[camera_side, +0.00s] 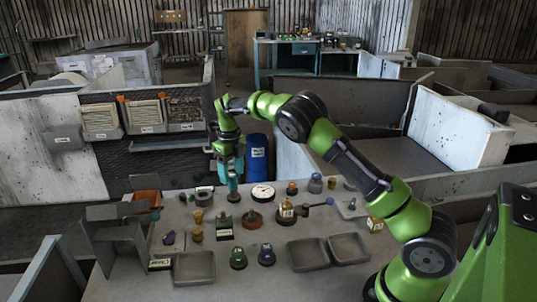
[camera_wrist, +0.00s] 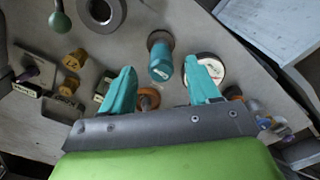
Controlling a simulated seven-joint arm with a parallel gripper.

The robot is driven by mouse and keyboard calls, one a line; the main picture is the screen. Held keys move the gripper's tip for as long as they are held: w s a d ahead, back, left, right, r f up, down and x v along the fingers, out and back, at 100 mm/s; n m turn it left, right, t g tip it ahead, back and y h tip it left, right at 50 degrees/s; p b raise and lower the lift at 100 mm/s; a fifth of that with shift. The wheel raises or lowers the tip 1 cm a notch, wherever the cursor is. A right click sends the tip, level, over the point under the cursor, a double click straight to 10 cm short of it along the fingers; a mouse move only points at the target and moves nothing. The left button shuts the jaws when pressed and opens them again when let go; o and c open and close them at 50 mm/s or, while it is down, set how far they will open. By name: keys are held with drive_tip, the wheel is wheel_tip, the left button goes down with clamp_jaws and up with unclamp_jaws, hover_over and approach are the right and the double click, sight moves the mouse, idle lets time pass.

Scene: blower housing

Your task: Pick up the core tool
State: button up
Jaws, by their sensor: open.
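An upright teal cylindrical tool with a round brown base stands on the table in the wrist view (camera_wrist: 161,62); it also shows in the side view (camera_side: 233,185). It carries no readable label, but I take it as the core tool. My gripper (camera_wrist: 167,72) is open, its two teal fingers spread to the left and right of the tool with gaps between. In the side view my gripper (camera_side: 230,168) points down over the tool, near the back edge of the table. I cannot tell how far the fingertips are above it.
A white dial gauge (camera_side: 263,192) stands close to the right of the tool, near my right finger. A grey ring (camera_wrist: 101,13) lies to its left. Several small parts and grey trays (camera_side: 195,267) fill the table (camera_side: 125,285). A blue barrel (camera_side: 257,155) stands behind.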

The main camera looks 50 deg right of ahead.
sight(233, 185)
drive_tip(key=shift+f, duration=3.05)
drive_tip(key=shift+d+r, duration=0.1)
clamp_jaws()
drive_tip(key=shift+r, duration=0.1)
